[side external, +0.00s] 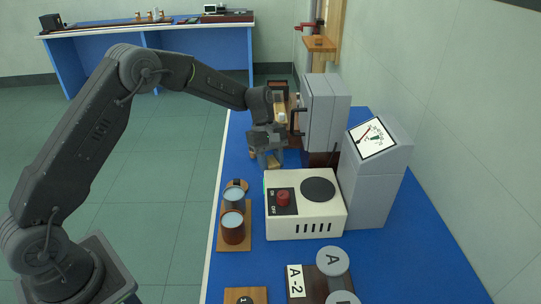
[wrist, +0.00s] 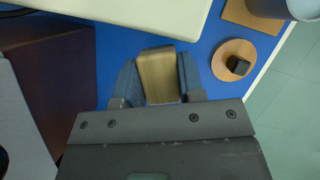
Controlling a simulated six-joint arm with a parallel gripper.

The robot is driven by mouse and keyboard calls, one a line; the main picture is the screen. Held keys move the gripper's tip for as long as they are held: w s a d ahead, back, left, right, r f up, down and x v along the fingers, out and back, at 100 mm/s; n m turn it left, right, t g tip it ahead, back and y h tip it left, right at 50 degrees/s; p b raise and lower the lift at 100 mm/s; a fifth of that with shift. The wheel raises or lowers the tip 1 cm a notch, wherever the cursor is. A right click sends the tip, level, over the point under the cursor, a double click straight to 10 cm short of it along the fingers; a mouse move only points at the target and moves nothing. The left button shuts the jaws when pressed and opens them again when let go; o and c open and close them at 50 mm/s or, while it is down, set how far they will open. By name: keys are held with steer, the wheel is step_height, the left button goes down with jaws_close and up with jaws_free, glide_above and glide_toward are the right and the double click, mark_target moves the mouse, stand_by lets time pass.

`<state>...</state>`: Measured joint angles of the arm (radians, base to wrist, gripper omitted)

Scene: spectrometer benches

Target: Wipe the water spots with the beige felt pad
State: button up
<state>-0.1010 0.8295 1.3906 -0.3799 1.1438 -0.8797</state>
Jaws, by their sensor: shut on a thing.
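The beige felt pad (wrist: 158,75) sits between the two fingers of my gripper (wrist: 158,88) in the wrist view. My gripper is shut on it. In the side view my gripper (side external: 268,158) points down just behind the cream hotplate box, low over the blue bench (side external: 255,260). A tan bit of the pad (side external: 274,161) shows at the fingertips there. I cannot tell whether the pad touches the bench. I cannot make out any water spots in either view.
The cream box (side external: 305,227) with a red knob stands close in front of my gripper. Cups on a wooden board (side external: 223,243) and a round wooden disc with a black knob (wrist: 222,58) lie nearby. Grey instruments (side external: 325,110) stand at the right. The bench's left edge is near.

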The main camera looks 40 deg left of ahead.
steer(key=shift+f, duration=2)
steer(key=shift+w+a+f, duration=0.35)
steer(key=shift+a+f, duration=0.05)
steer(key=shift+f, duration=0.2)
steer(key=shift+c, duration=0.4)
steer(key=shift+w+a, duration=2.3)
steer(key=shift+s+d, duration=2.75)
steer(key=shift+a+r, duration=0.1)
steer(key=shift+r, duration=4)
